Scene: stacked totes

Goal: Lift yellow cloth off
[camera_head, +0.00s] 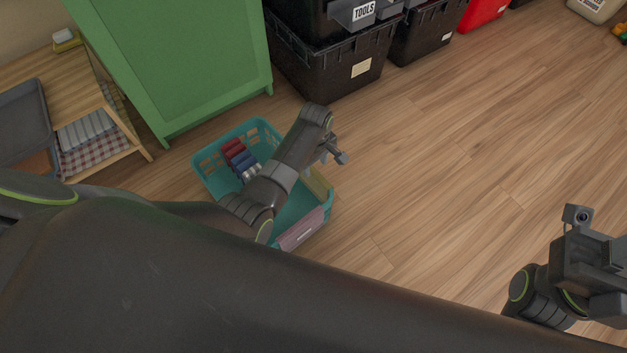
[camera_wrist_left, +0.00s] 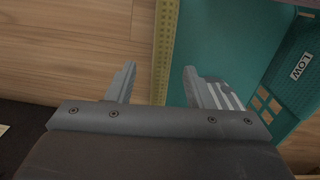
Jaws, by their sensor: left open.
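The yellow cloth (camera_head: 318,185) hangs over the right rim of a teal basket (camera_head: 210,160) on the floor, partly hidden by my left arm in the head view. In the left wrist view the cloth (camera_wrist_left: 165,45) is a narrow yellow strip along the edge of the teal basket (camera_wrist_left: 235,35). My left gripper (camera_head: 335,155) is above that rim. Its fingers (camera_wrist_left: 160,78) are open, with the strip showing between them. I cannot tell whether they touch it. My right gripper (camera_head: 597,262) is at the lower right, away from the basket; its fingers do not show clearly.
Rolled red, blue and pale cloths (camera_head: 242,160) lie in the basket. A green cabinet (camera_head: 170,60), wooden shelf (camera_head: 75,90) and black totes (camera_head: 325,70) stand behind. Floor to the right is clear.

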